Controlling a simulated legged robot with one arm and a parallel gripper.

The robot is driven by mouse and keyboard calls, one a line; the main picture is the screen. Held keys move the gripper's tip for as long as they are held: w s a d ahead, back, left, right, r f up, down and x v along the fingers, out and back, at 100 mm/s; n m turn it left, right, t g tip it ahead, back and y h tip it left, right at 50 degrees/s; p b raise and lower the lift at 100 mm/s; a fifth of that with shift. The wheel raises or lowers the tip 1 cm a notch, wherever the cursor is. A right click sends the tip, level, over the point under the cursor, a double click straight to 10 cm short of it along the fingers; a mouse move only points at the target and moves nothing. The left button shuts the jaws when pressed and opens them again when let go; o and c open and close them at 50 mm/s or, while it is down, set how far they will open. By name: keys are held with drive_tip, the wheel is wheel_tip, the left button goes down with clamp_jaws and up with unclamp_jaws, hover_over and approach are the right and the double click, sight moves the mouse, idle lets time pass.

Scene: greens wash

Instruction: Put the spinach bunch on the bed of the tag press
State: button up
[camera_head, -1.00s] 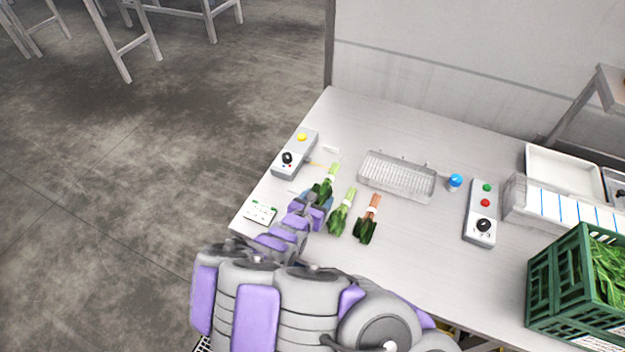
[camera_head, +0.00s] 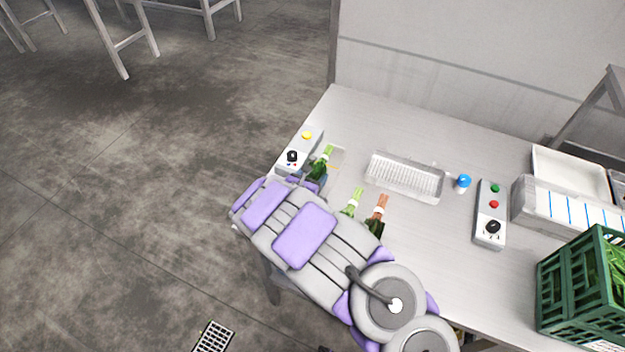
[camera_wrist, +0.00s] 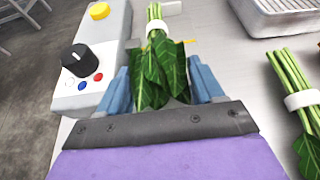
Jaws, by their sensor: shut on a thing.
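My gripper (camera_wrist: 161,88) is shut on the spinach bunch (camera_wrist: 152,72), a bundle of broad dark green leaves. Its pale stems and white band point away from me. The bunch also shows in the head view (camera_head: 321,164), beside the grey box with a yellow button and black knob (camera_head: 299,153), which looks like the tag press. In the wrist view this box (camera_wrist: 97,50) stands just left of the bunch. A thin yellow mark (camera_wrist: 189,42) shows beside the stems. The bunch and gripper hide most of the surface below, and I cannot tell whether the bunch touches it.
A green-stemmed bunch (camera_head: 353,203) and a reddish-stemmed bunch (camera_head: 378,215) lie to the right, partly behind my arm. Beyond are a wire-grid tray (camera_head: 405,178), a blue-capped item (camera_head: 463,182), a control box (camera_head: 491,215) and a green crate (camera_head: 560,290). The back table is clear.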

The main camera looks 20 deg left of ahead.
drive_tip(key=shift+d+f, duration=0.2)
drive_tip(key=shift+d, duration=0.5)
drive_tip(key=shift+d+f, duration=0.2)
drive_tip(key=shift+d, duration=0.45)
drive_tip(key=o, duration=0.6)
drive_tip(key=shift+a+f, duration=0.15)
drive_tip(key=o, duration=0.5)
drive_tip(key=shift+a+f, duration=0.15)
drive_tip(key=shift+a, duration=0.65)
drive_tip(key=shift+c, duration=0.2)
drive_tip(key=shift+d, duration=0.6)
drive_tip(key=shift+s+a+r, duration=0.2)
drive_tip(key=shift+a+r, duration=0.1)
drive_tip(key=shift+r, duration=0.05)
drive_tip(key=p+v, duration=0.1)
drive_tip(key=v, duration=0.9)
drive_tip(key=shift+s+d+r+p, duration=0.15)
drive_tip(key=shift+r+p, duration=0.1)
drive_tip(key=shift+p, duration=0.1)
drive_tip(key=shift+s+r, duration=0.15)
drive_tip(key=shift+s, duration=0.35)
